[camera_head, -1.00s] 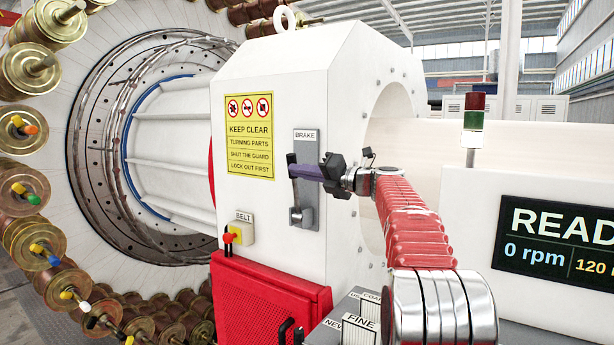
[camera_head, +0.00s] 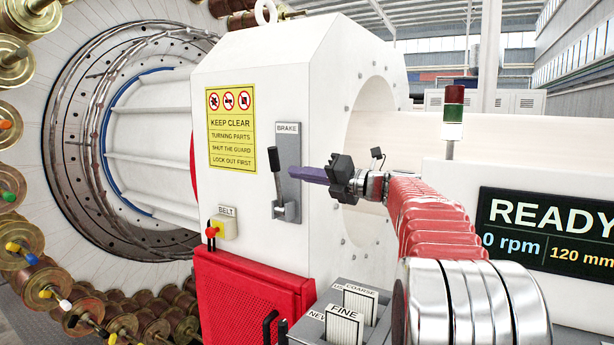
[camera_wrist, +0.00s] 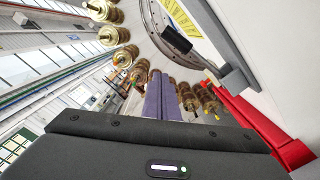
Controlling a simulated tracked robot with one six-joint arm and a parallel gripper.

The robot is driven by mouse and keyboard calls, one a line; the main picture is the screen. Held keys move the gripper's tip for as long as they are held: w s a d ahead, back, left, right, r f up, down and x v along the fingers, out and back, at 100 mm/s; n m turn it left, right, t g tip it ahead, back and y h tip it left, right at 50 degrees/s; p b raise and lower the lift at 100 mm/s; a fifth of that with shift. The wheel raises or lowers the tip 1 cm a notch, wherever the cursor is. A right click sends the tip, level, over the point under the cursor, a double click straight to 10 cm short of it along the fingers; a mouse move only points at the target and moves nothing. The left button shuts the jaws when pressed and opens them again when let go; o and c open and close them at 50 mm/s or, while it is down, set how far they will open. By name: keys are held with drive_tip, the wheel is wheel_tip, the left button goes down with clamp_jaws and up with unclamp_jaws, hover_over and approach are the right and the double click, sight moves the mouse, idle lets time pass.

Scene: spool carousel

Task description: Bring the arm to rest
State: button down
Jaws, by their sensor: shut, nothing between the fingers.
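My gripper (camera_head: 293,172) has long purple fingers held together, pointing left with nothing between them. In the head view their tips overlap the right side of the grey brake plate (camera_head: 292,146); a small gap shows between them and the brake lever (camera_head: 273,185). The lever stands up and leans left, its black grip at the top. In the wrist view the purple fingers (camera_wrist: 160,98) point away from the dark gripper body, and the lever's black grip (camera_wrist: 173,38) lies beyond them at the upper right. My red-sleeved arm reaches in from the lower right.
The white machine housing (camera_head: 335,85) stands behind my gripper, with a round opening on its right. A yellow-and-red belt switch (camera_head: 222,229) and red guard (camera_head: 250,290) are lower left. The display (camera_head: 550,230) reads READY, 0 rpm.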

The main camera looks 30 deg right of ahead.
drive_tip(key=shift+v, duration=1.05)
